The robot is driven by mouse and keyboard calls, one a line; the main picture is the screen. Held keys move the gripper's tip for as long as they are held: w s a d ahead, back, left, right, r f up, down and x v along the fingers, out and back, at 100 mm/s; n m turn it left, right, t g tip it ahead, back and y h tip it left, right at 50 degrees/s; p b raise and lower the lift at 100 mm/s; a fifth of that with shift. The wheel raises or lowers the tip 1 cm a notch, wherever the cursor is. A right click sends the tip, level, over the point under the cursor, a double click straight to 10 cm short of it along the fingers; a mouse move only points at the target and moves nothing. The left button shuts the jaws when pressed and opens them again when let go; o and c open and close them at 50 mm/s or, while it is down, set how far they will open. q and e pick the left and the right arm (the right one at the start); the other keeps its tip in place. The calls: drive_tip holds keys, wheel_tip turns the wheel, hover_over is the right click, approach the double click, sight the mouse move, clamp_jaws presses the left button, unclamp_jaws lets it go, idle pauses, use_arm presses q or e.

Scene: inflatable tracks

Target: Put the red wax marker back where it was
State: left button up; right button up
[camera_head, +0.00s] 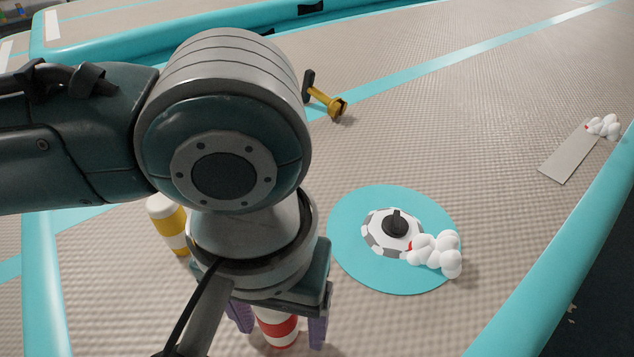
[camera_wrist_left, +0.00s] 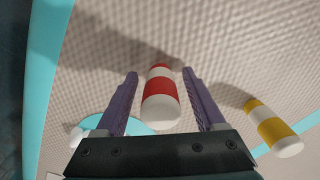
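The red wax marker, a cylinder banded in red and white, is at the bottom of the head view (camera_head: 279,331), partly hidden by my left gripper. In the left wrist view the marker (camera_wrist_left: 160,97) is between the two purple fingers. My left gripper (camera_head: 280,334) points down over it, with a finger on either side. In the left wrist view my left gripper (camera_wrist_left: 159,74) is open, with a gap between each finger and the marker. I cannot tell for sure whether the marker's lower end touches the mat. My right gripper is not in view.
A yellow-and-white marker (camera_head: 169,226) stands close by on the left. A turquoise disc (camera_head: 352,258) holds a round device (camera_head: 376,239) and a white balloon-like figure (camera_head: 438,254). A yellow-and-black tool (camera_head: 326,100) lies farther back. Turquoise inflatable borders (camera_head: 560,248) edge the mat.

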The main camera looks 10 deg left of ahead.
use_arm(q)
drive_tip(key=shift+r, duration=0.15)
wheel_tip(320, 180, up, 12)
drive_tip(key=p, duration=0.6)
drive_tip(key=shift+s+d+p, duration=0.1)
drive_tip(key=shift+d+p, duration=0.1)
drive_tip(key=shift+p, duration=0.1)
drive_tip(key=s+d+m+t+h, duration=0.1)
drive_tip(key=s+d+m+h, duration=0.1)
drive_tip(key=d+h, duration=0.15)
drive_tip(key=s+a+f+t+y, duration=0.1)
drive_tip(key=s+a, duration=0.1)
drive_tip(key=a, duration=0.5)
drive_tip(key=s+a+f+t+y, duration=0.1)
drive_tip(key=s+a+y, duration=0.1)
drive_tip(key=a, duration=0.5)
drive_tip(key=shift+s+a+t, duration=0.25)
drive_tip(key=shift+s+t, duration=0.05)
drive_tip(key=shift+s, duration=0.55)
drive_tip(key=shift+f, duration=0.1)
